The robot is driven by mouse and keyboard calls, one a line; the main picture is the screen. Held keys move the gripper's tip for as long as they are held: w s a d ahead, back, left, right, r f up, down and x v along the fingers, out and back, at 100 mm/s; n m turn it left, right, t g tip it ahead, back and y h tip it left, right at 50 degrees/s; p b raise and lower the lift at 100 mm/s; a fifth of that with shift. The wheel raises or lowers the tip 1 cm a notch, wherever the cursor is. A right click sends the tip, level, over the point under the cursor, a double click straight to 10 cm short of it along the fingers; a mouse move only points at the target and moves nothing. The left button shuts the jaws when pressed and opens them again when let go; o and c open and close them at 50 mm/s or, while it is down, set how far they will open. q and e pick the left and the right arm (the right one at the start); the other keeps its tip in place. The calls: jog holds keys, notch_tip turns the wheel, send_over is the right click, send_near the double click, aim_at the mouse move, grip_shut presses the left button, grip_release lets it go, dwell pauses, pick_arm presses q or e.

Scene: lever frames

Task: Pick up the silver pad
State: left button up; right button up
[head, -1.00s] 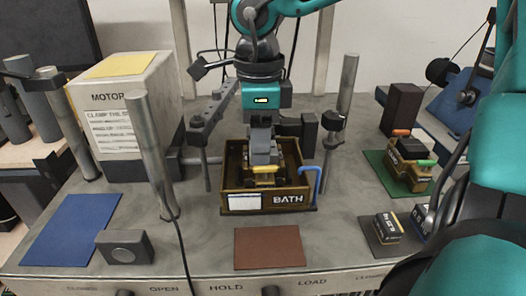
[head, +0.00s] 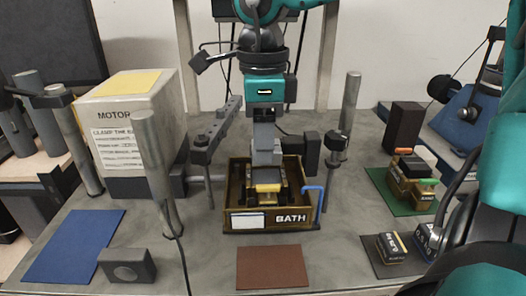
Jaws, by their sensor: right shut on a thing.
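My right gripper (head: 266,157) comes down from above over the open brown box marked BATH (head: 249,222). It is shut. A pale grey block, which I take to be the silver pad, shows at its fingertips, but I cannot clearly tell its edges from the fingers. A yellow piece (head: 268,188) sits in the box just below the fingertips. Whether it touches them is unclear. Dark parts stand around it inside the box. My left gripper is not in view.
A blue hooked bar (head: 318,200) stands at the box's right edge. Metal posts (head: 158,165) (head: 341,130) flank it. A MOTOR box (head: 125,120) stands left, a green mat (head: 396,207) with brown blocks right.

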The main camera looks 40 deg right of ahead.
notch_tip(320, 180, up, 16)
jog(key=p, duration=0.2)
